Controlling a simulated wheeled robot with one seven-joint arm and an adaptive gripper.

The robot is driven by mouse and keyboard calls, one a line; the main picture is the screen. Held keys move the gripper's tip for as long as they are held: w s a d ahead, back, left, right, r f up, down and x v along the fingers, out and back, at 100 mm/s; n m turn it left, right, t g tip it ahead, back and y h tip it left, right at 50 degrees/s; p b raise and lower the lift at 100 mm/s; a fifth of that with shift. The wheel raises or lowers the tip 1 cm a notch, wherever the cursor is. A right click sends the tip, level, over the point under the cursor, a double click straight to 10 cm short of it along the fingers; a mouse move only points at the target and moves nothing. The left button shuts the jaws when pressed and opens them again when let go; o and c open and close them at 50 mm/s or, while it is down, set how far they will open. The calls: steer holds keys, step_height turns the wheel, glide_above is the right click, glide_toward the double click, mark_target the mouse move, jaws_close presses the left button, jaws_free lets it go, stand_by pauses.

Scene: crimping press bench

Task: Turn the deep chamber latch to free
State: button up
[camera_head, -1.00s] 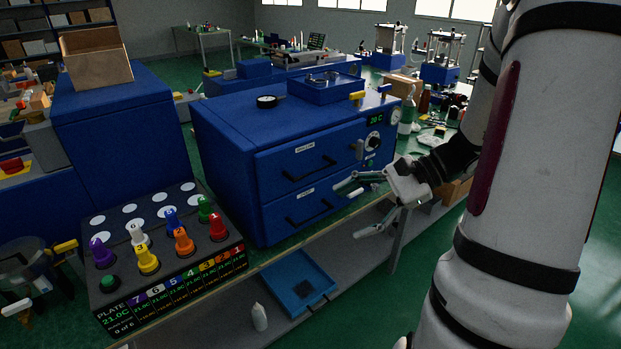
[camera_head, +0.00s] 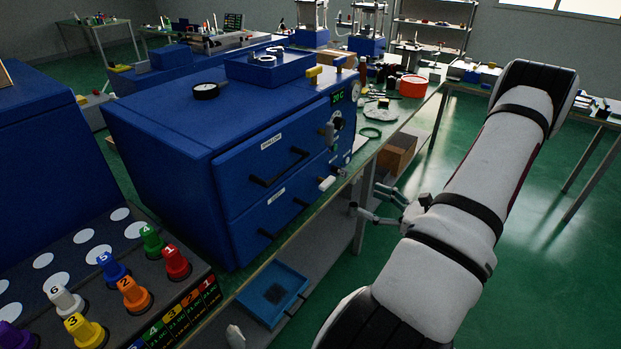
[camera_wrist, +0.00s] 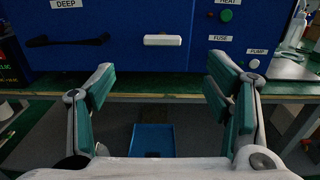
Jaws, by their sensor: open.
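The deep chamber latch (camera_wrist: 162,40) is a small white bar lying horizontal on the blue front, right of the black DEEP handle (camera_wrist: 68,41). It also shows in the head view (camera_head: 326,183), on the lower drawer of the blue cabinet (camera_head: 165,125). My gripper (camera_wrist: 160,76) is open and empty, its two teal-padded fingers apart to left and right. The latch lies beyond and between the fingertips, not touched. In the head view my gripper (camera_head: 367,199) is in front of the bench, right of the latch and lower in the picture.
The upper SHALLOW drawer has a handle (camera_head: 279,167) and its own grey latch (camera_head: 329,131), which looks upright. A green HEAT button (camera_wrist: 226,15) and a white PUMP button (camera_wrist: 253,64) are right of the deep latch. A blue tray (camera_wrist: 152,139) lies on the shelf below.

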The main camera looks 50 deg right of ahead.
mark_target(330, 184)
steer(key=w, duration=1.4)
steer(key=shift+w+a+f+p, duration=0.1)
steer(key=shift+a+p, duration=0.3)
steer(key=c, duration=1.2)
